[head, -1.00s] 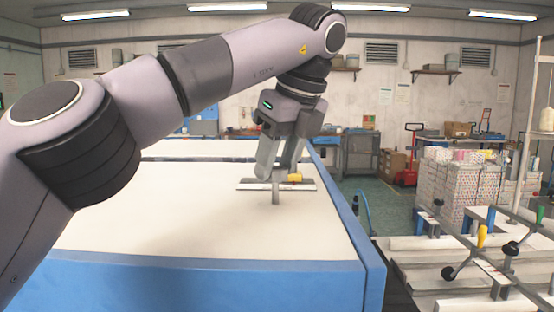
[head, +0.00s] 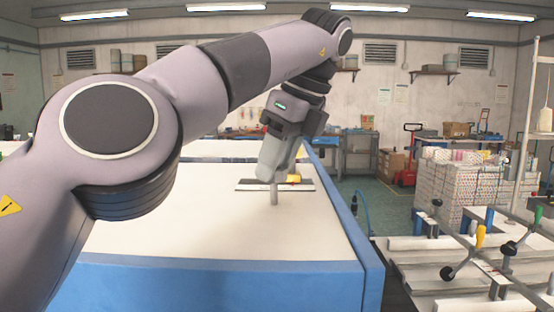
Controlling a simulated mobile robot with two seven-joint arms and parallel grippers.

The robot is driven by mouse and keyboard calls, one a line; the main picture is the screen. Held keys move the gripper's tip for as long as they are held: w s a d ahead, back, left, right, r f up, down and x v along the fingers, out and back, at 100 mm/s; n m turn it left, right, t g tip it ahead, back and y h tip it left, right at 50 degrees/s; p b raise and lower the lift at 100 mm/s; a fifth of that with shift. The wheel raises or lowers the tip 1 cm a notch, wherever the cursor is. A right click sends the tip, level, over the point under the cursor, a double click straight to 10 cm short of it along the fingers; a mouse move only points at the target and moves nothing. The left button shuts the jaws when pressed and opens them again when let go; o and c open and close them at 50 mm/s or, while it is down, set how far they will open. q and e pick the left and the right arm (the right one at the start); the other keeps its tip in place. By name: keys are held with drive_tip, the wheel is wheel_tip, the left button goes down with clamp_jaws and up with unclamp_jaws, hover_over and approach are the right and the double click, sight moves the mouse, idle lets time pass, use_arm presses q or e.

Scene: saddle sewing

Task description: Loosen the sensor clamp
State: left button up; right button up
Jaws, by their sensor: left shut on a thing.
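The sensor clamp appears to be the small fixture on the white-topped table, with a flat grey bar (head: 247,185), a short upright grey post (head: 275,197) and a yellow part (head: 294,178) at its right. My left gripper (head: 277,173) reaches down over the middle of the bar, with its fingers pointing down. It is shut on part of the fixture just above the post; the fingers hide the held part. The yellow part shows just right of the fingertips. My right gripper is out of view.
The white table top (head: 180,225) around the fixture is mostly bare, with a blue edge (head: 220,285) at front. At right stands a rack of metal bars with black, yellow and green handles (head: 481,237). Patterned boxes (head: 465,185) are stacked behind it.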

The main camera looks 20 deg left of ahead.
use_arm(q)
drive_tip(key=shift+r, duration=0.1)
drive_tip(key=o, duration=1.1)
drive_tip(key=shift+c, duration=0.2)
